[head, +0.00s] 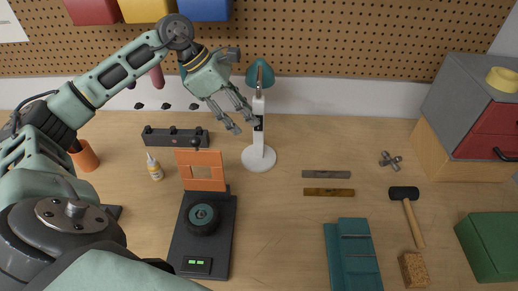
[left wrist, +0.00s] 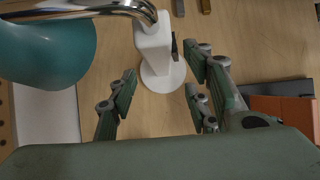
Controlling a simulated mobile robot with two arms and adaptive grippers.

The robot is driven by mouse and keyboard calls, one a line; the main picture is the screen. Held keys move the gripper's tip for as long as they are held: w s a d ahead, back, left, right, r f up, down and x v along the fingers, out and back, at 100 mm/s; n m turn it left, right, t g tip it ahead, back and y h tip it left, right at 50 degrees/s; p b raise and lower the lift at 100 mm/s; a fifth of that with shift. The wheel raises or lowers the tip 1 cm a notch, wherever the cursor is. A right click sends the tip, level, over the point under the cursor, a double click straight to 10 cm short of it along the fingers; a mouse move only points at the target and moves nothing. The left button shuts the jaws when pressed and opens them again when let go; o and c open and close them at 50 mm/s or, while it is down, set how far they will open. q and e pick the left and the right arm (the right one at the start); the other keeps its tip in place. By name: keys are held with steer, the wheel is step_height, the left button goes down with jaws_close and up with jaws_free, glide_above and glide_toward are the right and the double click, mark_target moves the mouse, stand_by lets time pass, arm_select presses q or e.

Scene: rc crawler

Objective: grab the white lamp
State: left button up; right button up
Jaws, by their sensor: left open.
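The white lamp (head: 258,133) stands upright on the wooden table, with a round white base, a white post and a teal shade at the top. My left gripper (head: 240,120) is open and empty, just left of the lamp's post in the head view. In the left wrist view the lamp's post (left wrist: 152,42) and base rise beyond the open left fingers (left wrist: 165,100), with the teal shade at upper left. The fingers look apart from the post. My right gripper is not in view.
Left of the lamp are an orange frame (head: 203,170), a black scale-like device (head: 190,250) and a small bottle (head: 154,167). A hammer (head: 408,212), a teal case (head: 353,255) and a grey-red cabinet (head: 478,110) are to the right. A pegboard (head: 340,40) stands behind.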

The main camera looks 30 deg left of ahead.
mark_target(259, 133)
arm_select(q)
steer(key=p+x, duration=0.2)
steer(key=x, duration=0.5)
steer(key=shift+w+d+f, duration=0.1)
steer(key=shift+d+f, duration=0.05)
steer(key=shift+f, duration=0.25)
steer(key=shift+c, duration=0.2)
jaws_close()
